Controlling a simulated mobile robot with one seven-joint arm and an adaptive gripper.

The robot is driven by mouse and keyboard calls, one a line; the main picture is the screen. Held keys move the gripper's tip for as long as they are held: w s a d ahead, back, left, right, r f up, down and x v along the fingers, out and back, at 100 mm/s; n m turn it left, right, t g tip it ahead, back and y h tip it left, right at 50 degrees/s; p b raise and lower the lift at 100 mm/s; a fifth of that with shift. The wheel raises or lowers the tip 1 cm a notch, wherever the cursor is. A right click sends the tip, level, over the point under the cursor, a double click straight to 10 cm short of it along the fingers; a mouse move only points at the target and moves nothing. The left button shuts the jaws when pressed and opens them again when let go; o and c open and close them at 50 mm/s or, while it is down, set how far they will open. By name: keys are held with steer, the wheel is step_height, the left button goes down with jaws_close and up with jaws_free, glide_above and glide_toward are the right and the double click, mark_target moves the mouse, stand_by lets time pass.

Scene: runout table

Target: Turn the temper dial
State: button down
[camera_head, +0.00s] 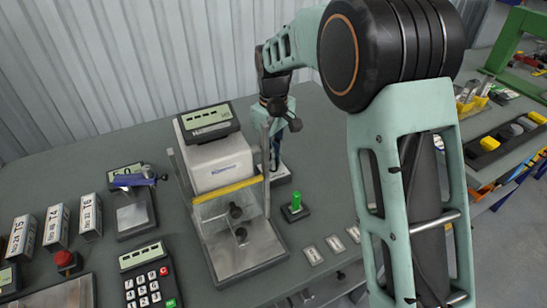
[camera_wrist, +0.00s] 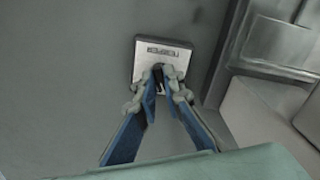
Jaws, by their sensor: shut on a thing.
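The temper dial's small square plate (camera_wrist: 146,62) shows in the wrist view, pale with a dark label strip along its far side. My gripper (camera_wrist: 161,74) has its blue-and-grey fingers shut on the dial's dark knob, which is mostly hidden between the fingertips. In the head view, my gripper (camera_head: 275,150) reaches down behind the right side of the bench tester. The edge of the dial's plate (camera_head: 283,179) shows below it; the knob is hidden there. How far the dial is turned cannot be read.
The bench tester (camera_head: 218,163) with its display and clear guard stands just left of my gripper. A green-topped button or post (camera_head: 296,203) stands in front. A keypad (camera_head: 148,284), a small gauge stand (camera_head: 133,207) and labelled blocks (camera_head: 56,228) are farther left.

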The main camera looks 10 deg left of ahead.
steer(key=n, duration=0.4)
steer(key=shift+p, duration=0.4)
steer(key=c, duration=2)
jaws_free()
steer(key=shift+c, duration=0.2)
step_height(320, 180, up, 12)
